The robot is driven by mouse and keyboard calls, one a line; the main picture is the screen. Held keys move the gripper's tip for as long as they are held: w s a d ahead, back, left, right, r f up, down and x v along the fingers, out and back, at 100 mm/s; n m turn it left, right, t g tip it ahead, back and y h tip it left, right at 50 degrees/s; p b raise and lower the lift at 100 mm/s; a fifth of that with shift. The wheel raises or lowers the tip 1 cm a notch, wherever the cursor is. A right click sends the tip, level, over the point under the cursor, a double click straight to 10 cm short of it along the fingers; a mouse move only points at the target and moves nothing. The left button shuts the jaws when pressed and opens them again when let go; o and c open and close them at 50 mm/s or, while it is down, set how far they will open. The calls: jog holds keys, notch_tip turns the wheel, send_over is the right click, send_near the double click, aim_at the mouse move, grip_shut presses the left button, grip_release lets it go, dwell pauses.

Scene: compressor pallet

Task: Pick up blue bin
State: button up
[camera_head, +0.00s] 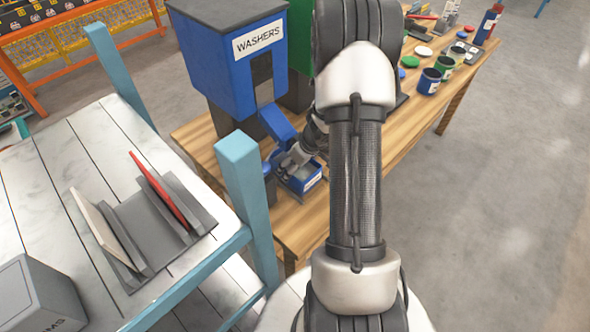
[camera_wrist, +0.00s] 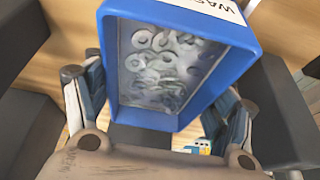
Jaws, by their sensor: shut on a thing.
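The blue bin (camera_head: 313,186) is a small open box with a white label on its front. It is on or just above the wooden table, below the washers dispenser; a gap under it cannot be told. In the wrist view the blue bin (camera_wrist: 217,86) is large and holds many grey washers. My gripper (camera_head: 292,161) reaches the bin from behind my arm. In the wrist view the fingers of my gripper (camera_wrist: 155,108) lie on both sides of the bin, shut on it. The fingertips are partly hidden by the bin.
The blue washers dispenser (camera_head: 222,62) stands right behind the bin, with a green one (camera_head: 300,50) beside it. Several cups and lids (camera_head: 430,80) stand at the table's far end. A teal-posted shelf (camera_head: 240,190) with a grey rack (camera_head: 150,232) is close on the left.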

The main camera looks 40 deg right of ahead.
aim_at(295, 175)
jog(key=shift+w+r+p, duration=0.1)
jog(key=shift+r+p, duration=0.3)
jog(key=shift+r, duration=0.45)
notch_tip(295, 175, up, 2)
jog(key=shift+r+p, duration=0.1)
jog(key=shift+p, duration=0.35)
jog(key=s+b, duration=0.1)
jog(key=s, duration=0.4)
jog(key=s+d+b, duration=0.1)
jog(key=s+b, duration=0.1)
jog(key=s, duration=0.4)
jog(key=s+b, duration=0.2)
jog(key=s, duration=0.3)
jog(key=shift+s+d+f, duration=0.2)
jog(key=shift+s+d, duration=0.05)
jog(key=shift+s, duration=0.15)
jog(key=shift+s+b, duration=0.3)
jog(key=shift+s, duration=0.35)
